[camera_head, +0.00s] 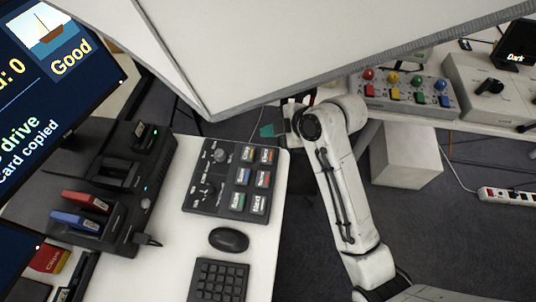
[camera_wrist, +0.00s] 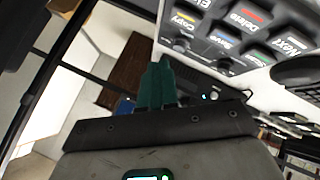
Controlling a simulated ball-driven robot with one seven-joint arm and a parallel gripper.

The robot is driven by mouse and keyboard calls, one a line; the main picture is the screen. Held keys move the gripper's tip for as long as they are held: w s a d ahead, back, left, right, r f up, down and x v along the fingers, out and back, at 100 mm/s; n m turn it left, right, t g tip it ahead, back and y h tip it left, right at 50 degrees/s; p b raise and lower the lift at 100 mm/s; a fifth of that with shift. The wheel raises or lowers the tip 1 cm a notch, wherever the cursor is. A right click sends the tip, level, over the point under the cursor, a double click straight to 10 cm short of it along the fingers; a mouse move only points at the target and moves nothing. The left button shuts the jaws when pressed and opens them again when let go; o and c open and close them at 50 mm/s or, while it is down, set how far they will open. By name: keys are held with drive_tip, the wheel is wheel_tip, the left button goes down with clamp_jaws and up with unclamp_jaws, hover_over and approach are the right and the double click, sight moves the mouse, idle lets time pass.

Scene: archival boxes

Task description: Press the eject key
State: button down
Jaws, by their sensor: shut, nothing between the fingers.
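The dark key panel (camera_head: 222,190) lies on the white desk and has two columns of coloured keys. The orange key at its top right, which looks like the eject key (camera_head: 267,155), sits beside the yellow key (camera_head: 248,152). Its label is too small to read surely. In the wrist view the panel (camera_wrist: 268,30) is at the upper right, with the orange key mostly cut off by the top edge. My gripper (camera_head: 267,130) shows its teal fingers just beyond the panel's far end, apart from the keys. In the wrist view its fingers (camera_wrist: 155,85) are together and empty.
A black mouse (camera_head: 229,240) and keyboard (camera_head: 218,281) lie below the panel. A black dock with cartridges (camera_head: 125,190) stands left. A large pale panel (camera_head: 290,50) hangs across the top. A box with coloured buttons (camera_head: 408,93) is on the back right table.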

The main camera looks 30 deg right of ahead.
drive_tip(key=b, duration=0.6)
hover_over(270, 157)
wheel_tip(270, 157, down, 7)
drive_tip(key=shift+r, duration=0.2)
drive_tip(key=shift+f+b, duration=0.35)
drive_tip(key=shift+f, duration=0.6)
idle(0.7)
drive_tip(key=shift+f, duration=0.4)
drive_tip(key=shift+f+b, duration=0.45)
drive_tip(key=shift+f, duration=0.05)
idle(0.8)
drive_tip(key=shift+r+p, duration=0.9)
